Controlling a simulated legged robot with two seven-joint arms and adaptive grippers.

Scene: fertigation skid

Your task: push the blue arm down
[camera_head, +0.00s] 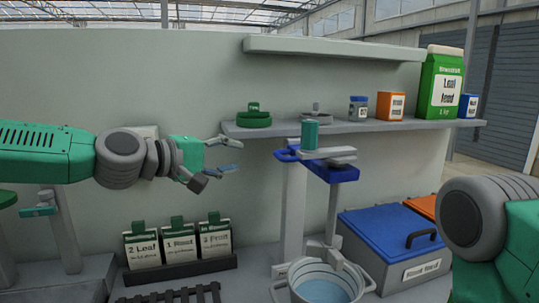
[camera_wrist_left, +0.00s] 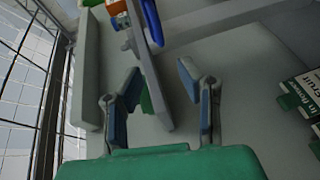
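The blue arm (camera_head: 335,172) sticks out over a bucket on a pale post, just below the shelf's front edge in the head view. A grey plate and a green cylinder (camera_head: 310,136) sit at its top. My left gripper (camera_head: 231,156) is left of the blue arm, apart from it, with fingers spread and nothing between them. In the left wrist view, the open left gripper (camera_wrist_left: 158,84) shows with a blue piece (camera_wrist_left: 152,22), probably the blue arm, beyond the fingers near the top. My right gripper is out of view; only part of my right arm shows.
The grey shelf (camera_head: 375,127) holds a green carton (camera_head: 441,85), an orange box (camera_head: 390,105) and small containers. A bucket (camera_head: 325,285) stands below the blue arm. A blue-lidded bin (camera_head: 390,240) is at right, and seed packets (camera_head: 180,241) stand at lower left.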

